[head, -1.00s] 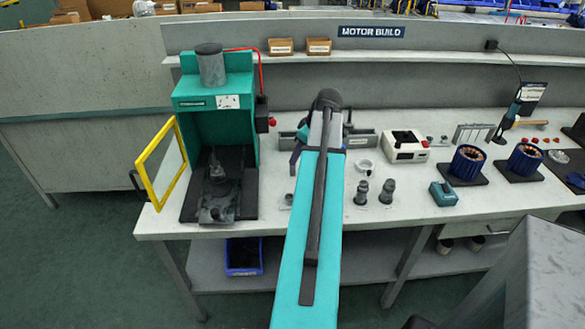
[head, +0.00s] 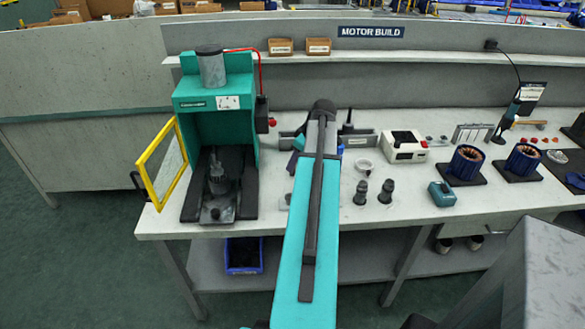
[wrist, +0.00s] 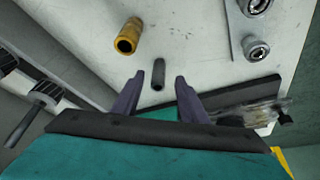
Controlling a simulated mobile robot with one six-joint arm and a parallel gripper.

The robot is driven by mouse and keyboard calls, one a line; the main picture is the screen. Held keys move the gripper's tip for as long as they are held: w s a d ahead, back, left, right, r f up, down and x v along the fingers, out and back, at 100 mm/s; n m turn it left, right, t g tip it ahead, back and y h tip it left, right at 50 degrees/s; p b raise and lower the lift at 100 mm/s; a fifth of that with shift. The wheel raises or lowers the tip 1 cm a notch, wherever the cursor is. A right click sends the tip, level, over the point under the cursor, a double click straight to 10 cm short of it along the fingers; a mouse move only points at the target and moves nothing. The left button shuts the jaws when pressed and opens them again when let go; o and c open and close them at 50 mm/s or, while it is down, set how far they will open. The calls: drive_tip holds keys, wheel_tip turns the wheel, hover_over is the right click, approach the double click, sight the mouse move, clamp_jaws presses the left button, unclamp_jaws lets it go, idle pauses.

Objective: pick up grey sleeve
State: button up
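The grey sleeve (wrist: 158,73) is a small dark grey cylinder with an open end, lying on the pale bench top in the wrist view. My gripper (wrist: 160,77) is open, with its two purple fingers apart. In that view the sleeve appears between the fingertips, a little nearer the left one. I cannot tell whether the fingers have reached its height, and I see no clear contact. In the head view my own arm covers the sleeve and most of the gripper.
A brass-coloured sleeve (wrist: 128,37) lies up and left of the grey one. A grey plate (wrist: 242,35) with metal rings is at upper right. In the head view a green press (head: 215,120) with a yellow-framed door stands left, and a white box (head: 405,147) right.

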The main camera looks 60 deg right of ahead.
sight(293, 175)
drive_tip(key=shift+p+x, duration=0.4)
drive_tip(key=shift+x, duration=1.4)
drive_tip(key=shift+d, duration=0.1)
drive_tip(key=c, duration=0.9)
